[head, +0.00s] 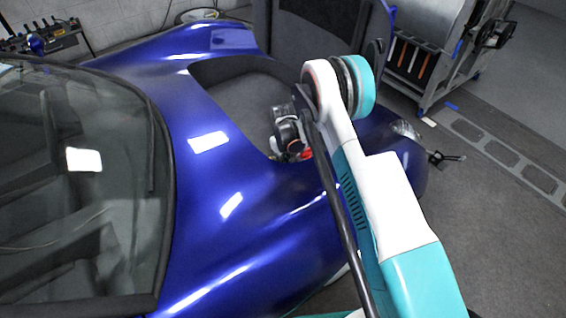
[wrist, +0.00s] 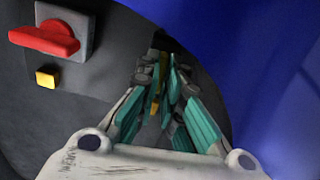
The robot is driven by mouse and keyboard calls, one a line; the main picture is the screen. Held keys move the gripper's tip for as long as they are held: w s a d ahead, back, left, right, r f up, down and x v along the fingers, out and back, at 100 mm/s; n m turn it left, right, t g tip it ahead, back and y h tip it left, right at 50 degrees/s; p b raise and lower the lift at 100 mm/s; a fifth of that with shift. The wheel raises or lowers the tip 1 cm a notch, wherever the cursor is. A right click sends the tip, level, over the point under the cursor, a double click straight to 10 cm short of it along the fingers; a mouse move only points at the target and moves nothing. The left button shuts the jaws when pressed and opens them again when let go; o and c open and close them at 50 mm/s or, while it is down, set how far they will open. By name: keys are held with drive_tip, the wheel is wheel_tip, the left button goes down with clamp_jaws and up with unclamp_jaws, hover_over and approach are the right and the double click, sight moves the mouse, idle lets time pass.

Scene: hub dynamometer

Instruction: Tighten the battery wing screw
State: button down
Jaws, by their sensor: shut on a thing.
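In the wrist view my gripper (wrist: 164,62) reaches into the recess of the blue car's front. Its two fingers are closed together around a narrow yellow-gold piece (wrist: 156,84), which shows between them; it appears to be the wing screw, but its shape is mostly hidden by the fingers. A red handle (wrist: 45,40) on a grey block (wrist: 76,22) is to the upper left, apart from the fingers. In the head view my arm reaches down into the recess and hides the fingers; a small red part (head: 307,154) shows beside my wrist.
A small yellow block (wrist: 46,77) sits below the red handle. The blue body (head: 230,190) curves close along the right of my gripper in the wrist view. A tool cart (head: 425,55) stands at the back right on clear floor.

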drive_tip(key=shift+m, duration=0.6)
drive_tip(key=c, duration=1.7)
unclamp_jaws()
wheel_tip(320, 180, up, 12)
